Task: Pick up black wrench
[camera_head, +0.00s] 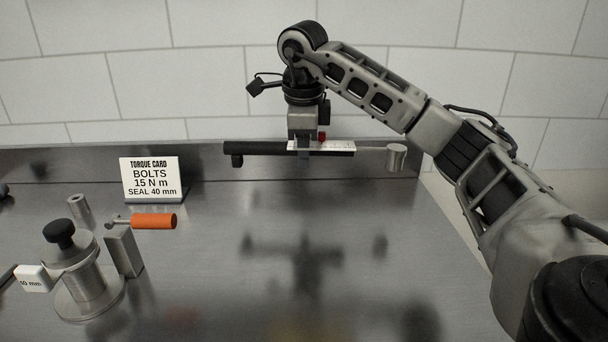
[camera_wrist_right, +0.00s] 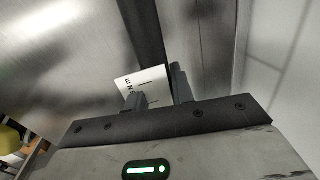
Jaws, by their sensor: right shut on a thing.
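The black wrench (camera_head: 255,148) is a long dark bar with a short stub at its left end. It lies level across the picture near the back wall. A white scale plate (camera_head: 340,146) with a small red mark sits along its right part. My right gripper (camera_head: 304,156) comes down from above and is shut on the wrench near its middle. Its reflection lies well below it, so it looks raised. In the right wrist view the dark bar (camera_wrist_right: 143,30) runs up from between the fingers, with the white plate (camera_wrist_right: 140,88) marked "N m" beside it. My left gripper is out of view.
A metal cylinder (camera_head: 396,157) shows just right of the wrench; I cannot tell whether it is joined. A torque card (camera_head: 150,178) stands at left. Nearer are a metal fixture with a black knob (camera_head: 59,233) and an orange-handled tool (camera_head: 153,221). The middle counter is clear.

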